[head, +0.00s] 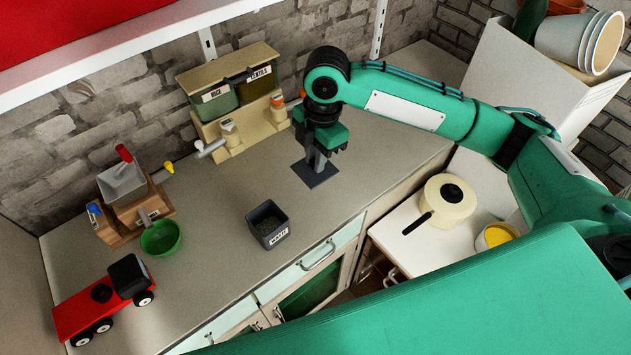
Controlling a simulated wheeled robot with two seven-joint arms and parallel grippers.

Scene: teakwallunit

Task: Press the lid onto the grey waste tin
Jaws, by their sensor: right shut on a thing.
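The grey waste tin (268,225) stands upright on the counter, its top open, with a "WASTE" label on its front. A flat, square, dark grey lid (315,175) is behind and to the right of the tin, apart from it. My right gripper (317,160) points down and is shut on the lid's upper side. I cannot tell whether the lid touches the counter or hangs just above it. My left gripper is not in view.
A rice and lentils dispenser (230,95) stands at the wall behind. A wooden grinder-like unit (135,200), a green bowl (160,238) and a red toy truck (105,298) are at left. A cream lidded pot (447,200) is at right. Counter around the tin is clear.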

